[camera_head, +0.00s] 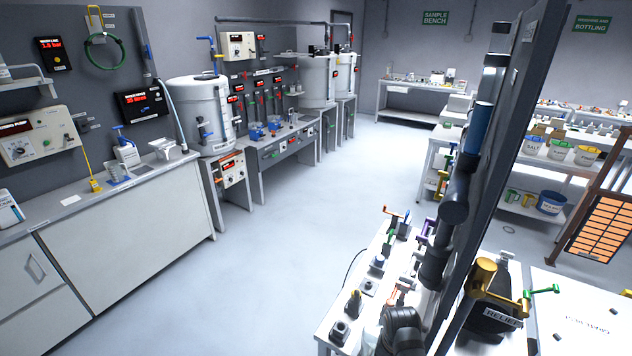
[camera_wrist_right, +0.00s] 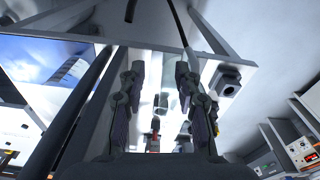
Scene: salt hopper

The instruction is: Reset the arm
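In the right wrist view my right gripper (camera_wrist_right: 159,72) has its two dark fingers spread apart with a wide gap. Nothing is held between the tips. Behind the gap are a bright white surface and small dark and red items, too blurred to name. A grey panel edge crosses behind the fingers. In the head view dark jointed links run down beside the tall dark panel (camera_head: 508,150) at the right; I cannot tell whether they are my arm. No gripper fingers show clearly there, and my left gripper is not visible.
A small white bench (camera_head: 338,312) with several fittings stands below the panel. A black block marked RELIEF (camera_head: 492,312) with a yellow knob is close at the right. A long counter (camera_head: 120,225) and white tanks (camera_head: 203,115) line the left. The middle floor (camera_head: 290,255) is clear.

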